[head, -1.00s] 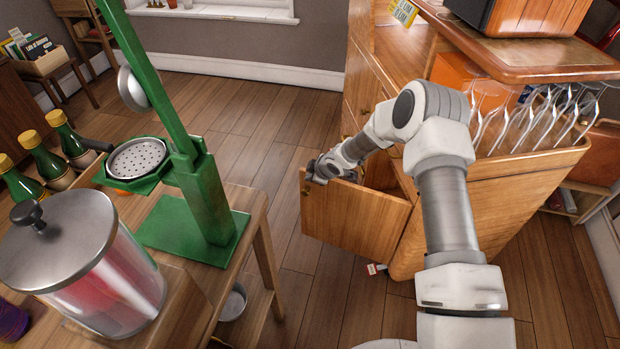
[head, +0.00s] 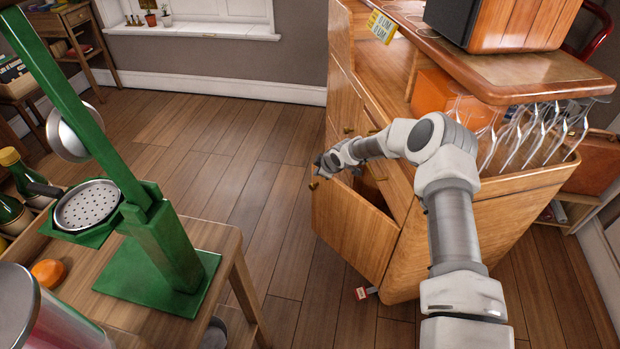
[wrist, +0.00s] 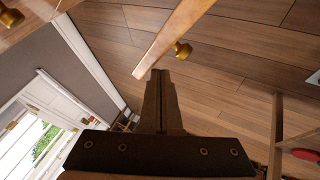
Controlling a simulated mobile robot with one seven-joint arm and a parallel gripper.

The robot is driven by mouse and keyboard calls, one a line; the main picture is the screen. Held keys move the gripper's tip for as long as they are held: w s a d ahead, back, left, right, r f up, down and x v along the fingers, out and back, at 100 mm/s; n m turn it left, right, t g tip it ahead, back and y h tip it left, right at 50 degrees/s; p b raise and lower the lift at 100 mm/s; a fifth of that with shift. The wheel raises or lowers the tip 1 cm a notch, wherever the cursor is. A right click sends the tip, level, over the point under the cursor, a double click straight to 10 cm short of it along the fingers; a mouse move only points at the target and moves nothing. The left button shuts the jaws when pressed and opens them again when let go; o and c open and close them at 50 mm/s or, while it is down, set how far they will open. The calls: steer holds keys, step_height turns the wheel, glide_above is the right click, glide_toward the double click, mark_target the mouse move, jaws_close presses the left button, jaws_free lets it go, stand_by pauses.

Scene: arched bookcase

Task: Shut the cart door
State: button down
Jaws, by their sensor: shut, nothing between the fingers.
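The cart is the wooden cabinet (head: 480,235) at the right of the head view. Its door (head: 352,228) stands partly open, with a dark gap between it and the cart body. A small brass knob (head: 313,186) is near the door's free edge. My gripper (head: 322,165) is at the upper free corner of the door. In the wrist view, my shut, empty fingers (wrist: 158,74) are close to the door's edge (wrist: 170,40), with the knob (wrist: 183,50) just beyond. I cannot tell whether they touch it.
A wooden table (head: 100,310) with a green press (head: 165,245) stands at the left. Clear floor (head: 245,195) lies between table and cart. Glasses (head: 535,130) hang under the cart's top. A small red-and-white tag (head: 362,293) is low by the door.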

steer(key=shift+w+d+m+t+h, duration=0.35)
steer(key=shift+w+d+m, duration=0.35)
steer(key=shift+w+d, duration=0.6)
steer(key=shift+a+b, duration=0.2)
steer(key=shift+b, duration=0.15)
